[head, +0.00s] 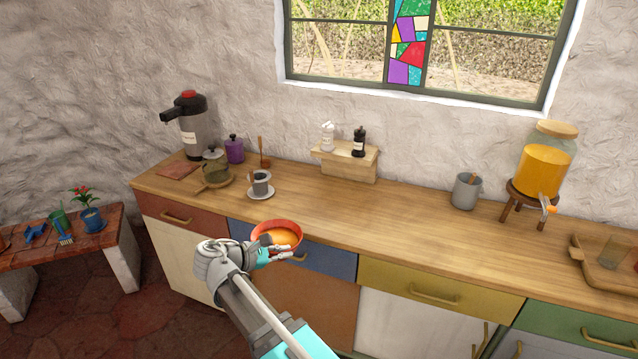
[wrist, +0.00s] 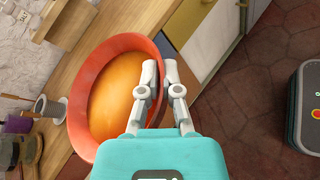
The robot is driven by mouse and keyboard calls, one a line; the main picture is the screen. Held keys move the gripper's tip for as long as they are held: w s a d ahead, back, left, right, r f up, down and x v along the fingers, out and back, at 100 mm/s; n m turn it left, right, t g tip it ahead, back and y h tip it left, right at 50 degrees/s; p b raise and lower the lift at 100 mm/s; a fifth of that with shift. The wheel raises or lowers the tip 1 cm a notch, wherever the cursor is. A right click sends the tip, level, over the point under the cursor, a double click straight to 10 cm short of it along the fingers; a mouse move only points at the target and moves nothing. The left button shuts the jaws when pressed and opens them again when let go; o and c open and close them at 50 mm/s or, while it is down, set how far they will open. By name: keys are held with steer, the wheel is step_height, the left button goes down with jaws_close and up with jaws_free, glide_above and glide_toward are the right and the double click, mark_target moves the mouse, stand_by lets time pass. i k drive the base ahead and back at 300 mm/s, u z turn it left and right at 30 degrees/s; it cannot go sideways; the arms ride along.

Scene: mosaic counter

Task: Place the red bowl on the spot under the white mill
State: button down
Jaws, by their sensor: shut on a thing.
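My gripper (head: 278,255) is shut on the right rim of the red bowl (head: 262,228), which holds something orange. In the head view the bowl shows over the counter's front edge and the blue drawer. In the wrist view the fingers (wrist: 160,85) pinch the rim of the bowl (wrist: 78,130), which looks about level. The white mill (head: 327,136) stands on the left end of a small wooden shelf (head: 348,168) against the wall, beyond and to the right of the bowl. The counter just below the white mill is bare.
A black mill (head: 358,143) stands beside the white one. A grey cup (head: 262,182) on a saucer, a pan (head: 216,176) and a purple canister (head: 234,150) stand to the left. A grey mug (head: 466,190) is on the right. The middle of the wooden counter (head: 350,215) is clear.

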mark_target(326, 186)
steer(key=z, duration=0.15)
steer(key=i, duration=0.55)
steer(key=z, duration=0.65)
steer(key=i, duration=0.55)
steer(key=u, duration=0.05)
